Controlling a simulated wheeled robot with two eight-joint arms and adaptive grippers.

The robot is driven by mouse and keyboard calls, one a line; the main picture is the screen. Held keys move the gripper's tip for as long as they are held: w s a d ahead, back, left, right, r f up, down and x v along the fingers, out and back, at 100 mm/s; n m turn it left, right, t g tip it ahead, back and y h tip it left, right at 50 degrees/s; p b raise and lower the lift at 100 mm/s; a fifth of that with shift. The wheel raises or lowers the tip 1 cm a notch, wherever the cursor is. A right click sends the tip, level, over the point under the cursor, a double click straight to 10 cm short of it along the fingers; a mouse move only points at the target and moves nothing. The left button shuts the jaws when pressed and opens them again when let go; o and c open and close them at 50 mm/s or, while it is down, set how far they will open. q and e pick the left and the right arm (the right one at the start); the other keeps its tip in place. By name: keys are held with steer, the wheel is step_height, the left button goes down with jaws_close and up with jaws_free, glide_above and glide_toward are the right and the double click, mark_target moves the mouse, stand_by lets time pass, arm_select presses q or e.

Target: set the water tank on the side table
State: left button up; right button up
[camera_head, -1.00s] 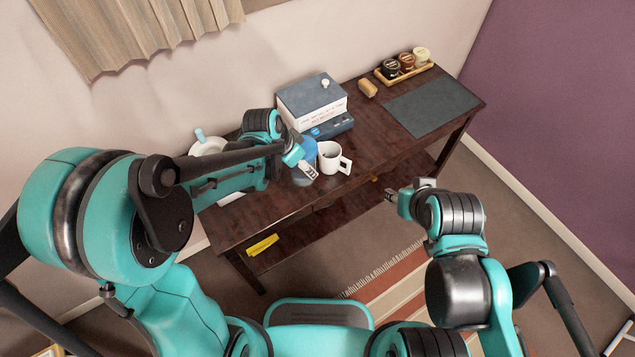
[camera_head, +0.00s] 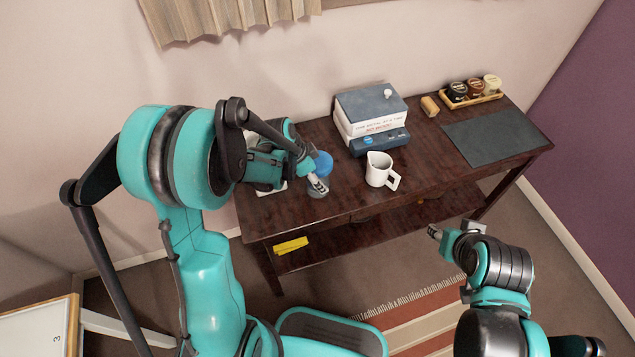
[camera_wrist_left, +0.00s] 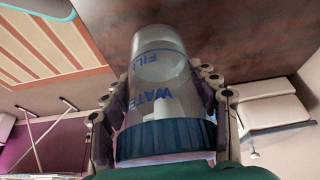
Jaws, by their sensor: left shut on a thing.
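The water tank (camera_wrist_left: 160,90) is a clear cylinder with blue lettering and a ribbed dark blue cap. In the wrist view it sits between both fingers of my left gripper (camera_wrist_left: 160,105), which is shut on it. In the head view its blue part (camera_head: 323,163) shows beside my left gripper (camera_head: 316,184), over the left part of the dark wooden table (camera_head: 345,208). I cannot tell whether it touches the tabletop. My right gripper (camera_head: 452,234) is in front of the table, away from the tank; its finger gap is unclear.
A white mug (camera_head: 379,170) stands right of the tank, before stacked books and a blue box (camera_head: 372,112). A tray of jars (camera_head: 472,96) and a dark mat (camera_head: 492,137) are farther right. A white-topped thing with a wooden edge (camera_head: 72,325) shows at lower left.

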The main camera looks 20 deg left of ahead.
arm_select(q)
step_height(320, 180, down, 3)
steer(key=shift+r+b, duration=0.15)
steer(key=shift+b, duration=0.3)
steer(key=shift+r, duration=0.1)
steer(key=shift+f, duration=0.2)
steer(key=o, duration=1.5)
steer(key=shift+c, duration=0.2)
